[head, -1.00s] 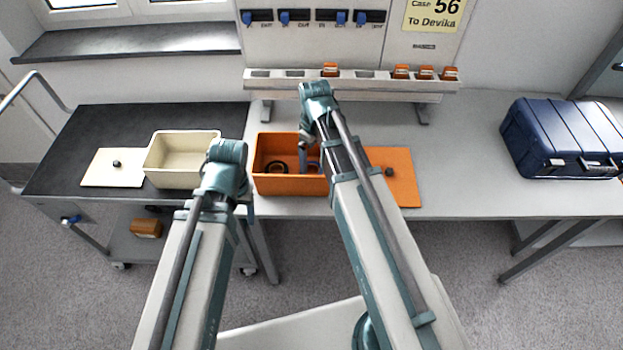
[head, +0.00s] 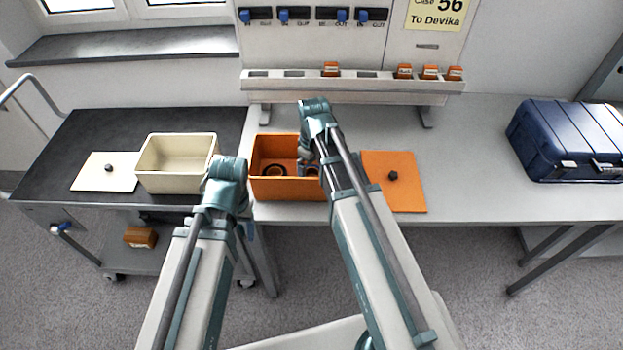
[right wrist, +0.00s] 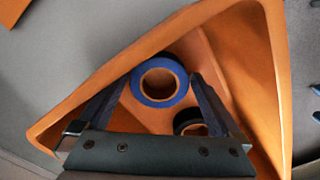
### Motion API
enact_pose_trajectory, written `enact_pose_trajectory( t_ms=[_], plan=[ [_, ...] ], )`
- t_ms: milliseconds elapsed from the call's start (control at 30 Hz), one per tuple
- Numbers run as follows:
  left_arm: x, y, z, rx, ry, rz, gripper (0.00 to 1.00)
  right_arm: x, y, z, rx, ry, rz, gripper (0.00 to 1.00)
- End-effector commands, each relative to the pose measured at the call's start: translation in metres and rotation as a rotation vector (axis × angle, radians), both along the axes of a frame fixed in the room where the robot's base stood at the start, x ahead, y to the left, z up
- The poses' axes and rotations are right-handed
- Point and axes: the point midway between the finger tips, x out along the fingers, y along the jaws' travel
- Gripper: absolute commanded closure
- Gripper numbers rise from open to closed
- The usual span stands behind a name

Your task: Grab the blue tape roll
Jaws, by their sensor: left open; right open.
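The blue tape roll (right wrist: 160,97) lies in an open orange box, which shows in the right wrist view (right wrist: 115,85) and the head view (head: 287,188). My right gripper (right wrist: 160,80) is open and reaches into the box, with its fingers on either side of the blue roll. I cannot tell whether they touch it. A black tape roll (right wrist: 187,117) lies beside it, near the right-hand finger. In the head view my right arm mostly hides the blue roll. My left gripper (head: 244,210) is open and empty, left of the orange box near the table's front edge.
An orange lid (head: 408,190) lies right of the box. A cream box (head: 180,186) and its lid (head: 90,183) stand on the dark cart at left. A blue case (head: 570,140) stands at far right. A slotted rack (head: 290,84) stands behind the orange box.

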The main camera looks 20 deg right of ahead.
Motion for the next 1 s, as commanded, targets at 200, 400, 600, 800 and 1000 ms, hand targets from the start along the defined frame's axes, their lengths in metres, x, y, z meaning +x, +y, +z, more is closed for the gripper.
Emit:
enact_pose_trajectory(
  t_ms=[200,400,600,800,1000],
  plan=[
    [0.0,0.0,0.0008,0.0,0.0,0.0,0.38,0.0,-0.0001,0.0008,0.0,0.0,0.0,0.25],
    [0.0,0.0,0.0008,0.0,0.0,0.0,0.38,0.0,-0.0001,0.0008,0.0,0.0,0.0,0.61],
    [0.0,0.0,0.0008,0.0,0.0,0.0,0.38,0.0,-0.0001,0.0008,0.0,0.0,0.0,0.69],
    [-0.0001,0.0,0.0024,0.0,0.0,0.0,0.38,0.0,-0.0001,0.0024,0.0,0.0,0.0,0.69],
    [0.0,0.0001,0.01,0.0,0.0,0.0,0.38,0.0001,-0.0001,0.0099,0.0,0.0,0.0,0.69]
  ],
)
